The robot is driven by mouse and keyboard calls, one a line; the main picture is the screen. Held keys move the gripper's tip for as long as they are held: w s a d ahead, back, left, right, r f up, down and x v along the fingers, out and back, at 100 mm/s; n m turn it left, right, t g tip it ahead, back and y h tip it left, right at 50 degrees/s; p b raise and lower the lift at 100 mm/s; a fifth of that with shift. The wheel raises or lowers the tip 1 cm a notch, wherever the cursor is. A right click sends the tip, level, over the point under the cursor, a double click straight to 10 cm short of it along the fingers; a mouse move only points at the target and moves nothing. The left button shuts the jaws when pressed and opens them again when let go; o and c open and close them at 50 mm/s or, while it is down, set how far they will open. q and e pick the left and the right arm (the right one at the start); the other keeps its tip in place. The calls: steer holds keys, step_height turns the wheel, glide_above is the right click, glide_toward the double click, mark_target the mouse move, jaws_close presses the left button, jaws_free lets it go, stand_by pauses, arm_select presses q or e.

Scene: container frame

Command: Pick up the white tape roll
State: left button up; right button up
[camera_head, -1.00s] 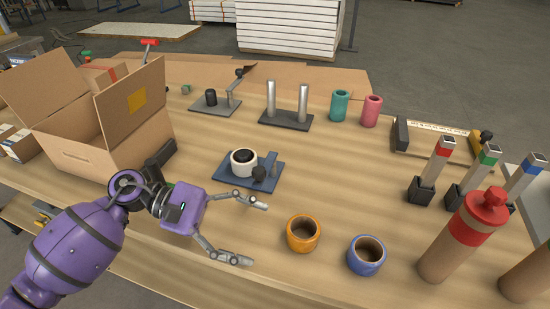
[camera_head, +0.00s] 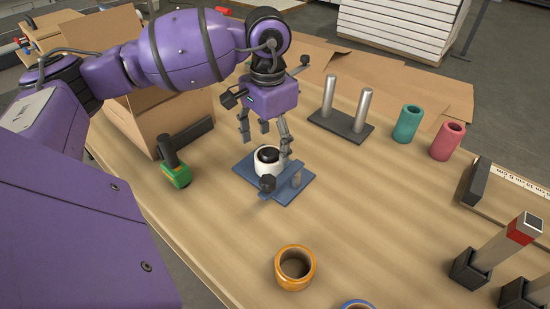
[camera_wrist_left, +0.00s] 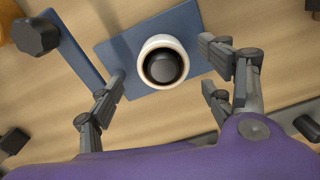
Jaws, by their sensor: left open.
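The white tape roll (camera_head: 267,163) sits around a dark post on a blue base plate (camera_head: 296,189), which has an arm with a black knob at its front. In the left wrist view the roll (camera_wrist_left: 143,53) shows as a white ring around the black post, on the blue plate (camera_wrist_left: 119,50). My left gripper (camera_head: 264,142) is open and points down, just above and behind the roll. In the left wrist view its fingers (camera_wrist_left: 163,80) stand apart on either side of the roll's near side, and nothing is held. My right gripper is not in view.
A green and black tool (camera_head: 176,170) lies left of the plate. A stand with two metal posts (camera_head: 342,122), a teal roll (camera_head: 408,124) and a pink roll (camera_head: 447,141) stand behind right. An orange roll (camera_head: 295,267) stands in front.

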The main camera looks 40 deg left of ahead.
mark_target(270, 152)
arm_select(q)
steer(key=f, duration=0.3)
steer(key=f+p, duration=0.1)
steer(key=f, duration=0.1)
steer(key=shift+w+f, duration=0.2)
steer(key=shift+f, duration=0.2)
steer(key=c, duration=1.2)
